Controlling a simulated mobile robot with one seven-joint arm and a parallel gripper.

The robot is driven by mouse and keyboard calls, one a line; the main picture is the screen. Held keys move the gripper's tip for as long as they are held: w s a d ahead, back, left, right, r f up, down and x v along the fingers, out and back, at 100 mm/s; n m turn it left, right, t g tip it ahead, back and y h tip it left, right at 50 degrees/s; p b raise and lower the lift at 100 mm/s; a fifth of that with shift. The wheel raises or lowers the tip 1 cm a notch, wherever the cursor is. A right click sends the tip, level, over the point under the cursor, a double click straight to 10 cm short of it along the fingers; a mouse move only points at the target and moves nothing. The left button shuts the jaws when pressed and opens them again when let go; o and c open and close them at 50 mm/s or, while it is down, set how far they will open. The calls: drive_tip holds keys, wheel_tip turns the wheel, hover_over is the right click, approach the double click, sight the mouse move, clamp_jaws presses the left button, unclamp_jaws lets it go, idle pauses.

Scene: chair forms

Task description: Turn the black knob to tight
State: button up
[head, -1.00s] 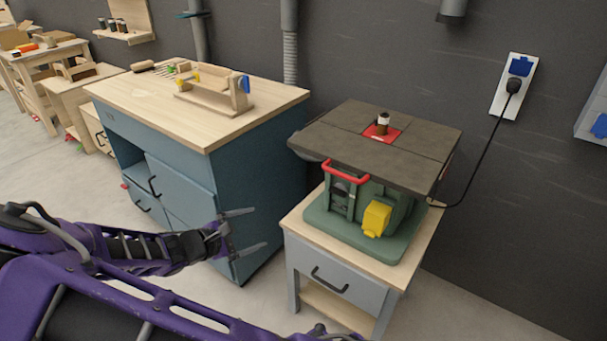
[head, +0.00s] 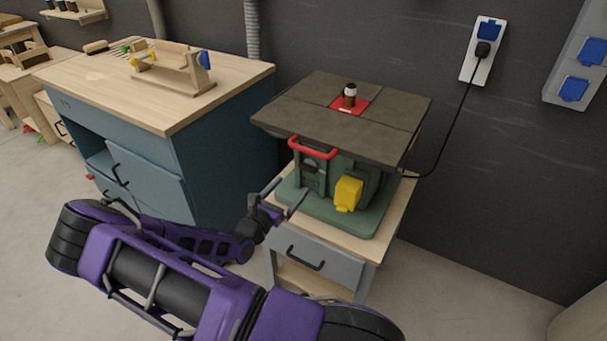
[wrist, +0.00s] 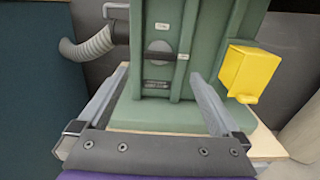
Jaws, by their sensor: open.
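The green router table (head: 335,185) stands on a small cabinet, with a dark top and a red handle (head: 313,147). No part is clearly marked as the black knob. In the wrist view, a dark bar-like part (wrist: 150,49) crosses the green front (wrist: 160,85) beside small labels; it may be the knob or its lever. My gripper (head: 288,190) is open and empty, in front of the machine's lower left. In the wrist view, its fingers (wrist: 159,72) point at the green front.
A yellow box (head: 348,194) juts from the machine's front, right of my fingers, and also shows in the wrist view (wrist: 247,70). A blue workbench (head: 225,135) stands to the left. A grey hose (wrist: 88,44) runs left of the machine. A power cord hangs to the right.

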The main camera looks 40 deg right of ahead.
sight(306, 170)
drive_tip(key=x, duration=0.8)
drive_tip(key=shift+w+d+b, duration=0.1)
drive_tip(key=shift+b, duration=0.2)
drive_tip(key=shift+c, duration=0.2)
drive_tip(key=c, duration=1.3)
drive_tip(key=shift+o, duration=0.2)
